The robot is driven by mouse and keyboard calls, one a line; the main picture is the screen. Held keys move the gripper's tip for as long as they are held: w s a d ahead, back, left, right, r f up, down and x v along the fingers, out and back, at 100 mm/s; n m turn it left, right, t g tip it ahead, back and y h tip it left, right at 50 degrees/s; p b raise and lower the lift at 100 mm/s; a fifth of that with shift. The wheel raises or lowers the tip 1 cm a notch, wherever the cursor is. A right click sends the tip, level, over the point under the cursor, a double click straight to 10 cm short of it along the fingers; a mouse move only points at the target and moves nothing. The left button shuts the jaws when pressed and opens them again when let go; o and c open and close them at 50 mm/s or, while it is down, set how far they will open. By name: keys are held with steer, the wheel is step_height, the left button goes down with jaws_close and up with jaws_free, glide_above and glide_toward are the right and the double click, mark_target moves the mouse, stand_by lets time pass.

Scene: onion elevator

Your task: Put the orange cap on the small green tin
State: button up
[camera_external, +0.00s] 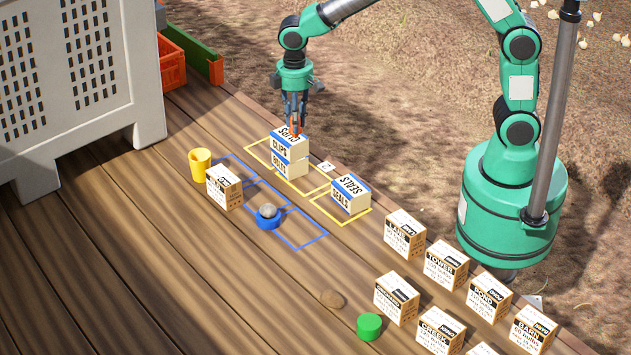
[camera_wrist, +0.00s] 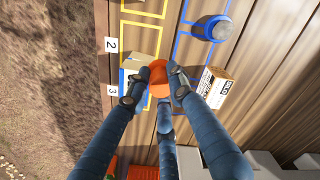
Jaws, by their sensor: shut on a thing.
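The orange cap (camera_wrist: 159,80) is between the fingers of my gripper (camera_wrist: 159,72) in the wrist view, and the fingers are shut on it. In the external view my gripper (camera_external: 294,115) points down with the orange cap (camera_external: 295,122) at its tips, just over the CLIPS box (camera_external: 290,143). I cannot tell whether the cap touches that box. The small green tin (camera_external: 369,327) stands upright on the planks at the lower middle, well away from my gripper and nearer the camera. The tin does not show in the wrist view.
The CLIPS box sits on the BOLTS box (camera_external: 281,168); a SEALS box (camera_external: 348,197) stands to the right. A blue dish (camera_external: 267,220) holds a grey stone. A brown lump (camera_external: 332,298) lies near the tin, and several labelled crates (camera_external: 397,299) stand right of it. A yellow cup (camera_external: 200,170) stands left.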

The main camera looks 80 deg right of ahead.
steer(key=a+n, duration=0.1)
steer(key=a, duration=0.4)
steer(key=s+a+n, duration=0.1)
steer(key=a, duration=0.5)
steer(key=a+n, duration=0.1)
steer(key=a, duration=0.4)
steer(key=shift+s+a, duration=0.2)
steer(key=shift+a, duration=0.15)
steer(key=s+a+n, duration=0.3)
steer(key=s+a, duration=0.5)
steer(key=a, duration=0.5)
steer(key=s+a+n, duration=0.2)
steer(key=s+a, duration=0.6)
steer(key=a, duration=0.4)
steer(key=s+a+n, duration=0.3)
steer(key=s+a, duration=0.5)
steer(key=a, duration=0.5)
steer(key=f, duration=0.5)
steer(key=shift+w+a, duration=0.1)
steer(key=shift+w, duration=0.2)
steer(key=shift+f+p, duration=0.35)
steer(key=shift+f, duration=2.8)
